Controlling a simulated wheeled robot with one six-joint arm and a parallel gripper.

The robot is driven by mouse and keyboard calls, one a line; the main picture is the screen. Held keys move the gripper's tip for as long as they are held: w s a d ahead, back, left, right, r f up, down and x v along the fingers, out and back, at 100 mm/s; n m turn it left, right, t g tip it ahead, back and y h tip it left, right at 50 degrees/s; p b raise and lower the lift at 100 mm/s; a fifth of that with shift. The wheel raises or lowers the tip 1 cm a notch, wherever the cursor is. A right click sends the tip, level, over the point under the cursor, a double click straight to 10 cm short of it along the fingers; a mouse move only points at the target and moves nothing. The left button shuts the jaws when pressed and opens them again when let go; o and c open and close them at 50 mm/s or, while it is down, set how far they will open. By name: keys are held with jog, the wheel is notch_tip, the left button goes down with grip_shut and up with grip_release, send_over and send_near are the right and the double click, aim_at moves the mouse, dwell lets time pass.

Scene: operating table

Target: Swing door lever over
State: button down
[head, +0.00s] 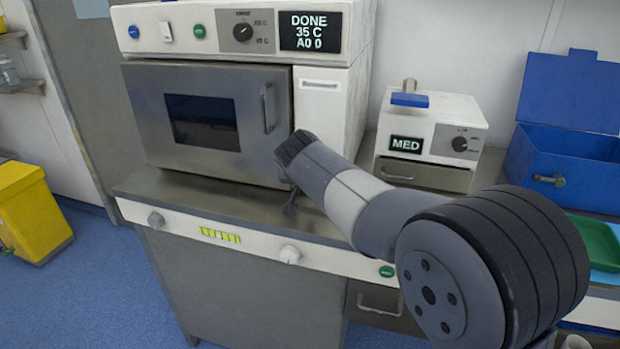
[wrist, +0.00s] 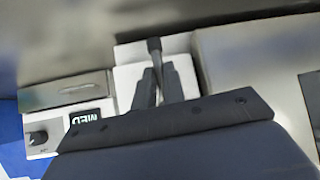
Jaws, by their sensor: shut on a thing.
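The steel door (head: 165,140) of the white cabinet is closed, with a dark window and an upright bar handle (head: 267,108) near its right edge. In the wrist view the dark door lever (wrist: 155,47) stands between the fingertips of my gripper (wrist: 157,74), against the white front panel. The fingers are shut on it. In the head view my gripper (head: 290,200) is at the door's lower right corner. My wrist hides most of the lever there. A small dark end shows below the wrist; I cannot tell whether it is lever or fingertip.
The display (head: 310,31) reads DONE. A steel ledge (head: 205,195) runs below the door, above a front with knobs. A smaller white unit marked MED (head: 430,125) and an open blue box (head: 565,150) stand to the right. A yellow bin (head: 30,215) is on the floor at left.

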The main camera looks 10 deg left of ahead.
jog(key=c, duration=1.5)
grip_release()
jog(key=v, duration=1)
jog(key=shift+s+r, duration=0.25)
jog(key=x, duration=1)
jog(key=shift+w+f, duration=0.3)
